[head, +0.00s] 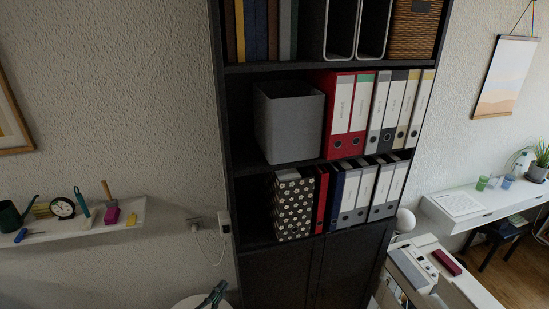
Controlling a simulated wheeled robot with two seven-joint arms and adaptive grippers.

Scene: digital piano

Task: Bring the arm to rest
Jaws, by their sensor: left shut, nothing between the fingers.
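My left gripper (215,294) shows at the bottom edge, left of centre, small and dark. Most of the left arm is out of the picture. My right gripper is not in view.
The bookshelf holds binders (345,110), a grey bin (287,122) and a patterned box (293,207). A wall shelf (85,224) with a clock (62,208) and small tools is at left. A white desk (470,205) stands at right, with a lower white surface (460,290) in front.

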